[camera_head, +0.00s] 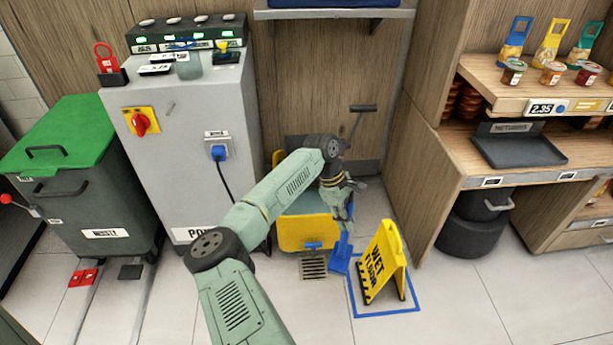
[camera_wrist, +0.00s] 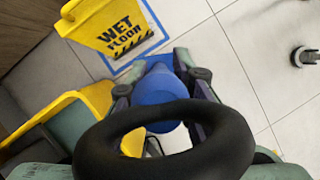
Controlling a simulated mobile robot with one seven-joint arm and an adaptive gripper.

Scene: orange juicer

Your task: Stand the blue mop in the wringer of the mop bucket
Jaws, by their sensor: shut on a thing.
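The blue mop (camera_head: 341,256) hangs below my gripper (camera_head: 346,205) in the head view, with its foot at or near the floor to the right of the bucket. In the wrist view my gripper (camera_wrist: 160,72) is shut on the blue mop (camera_wrist: 158,92), one finger on each side. A black ring (camera_wrist: 165,140) fills the near part of that view and hides some of the mop. The yellow mop bucket (camera_head: 305,234) stands behind my forearm; it also shows in the wrist view (camera_wrist: 70,103). My arm hides most of the wringer.
A yellow wet-floor sign (camera_head: 383,262) stands in a blue floor outline just right of the mop. A floor drain (camera_head: 313,267) lies in front of the bucket. A grey cabinet (camera_head: 180,190) is to the left, shelves (camera_head: 530,185) to the right. The front floor is clear.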

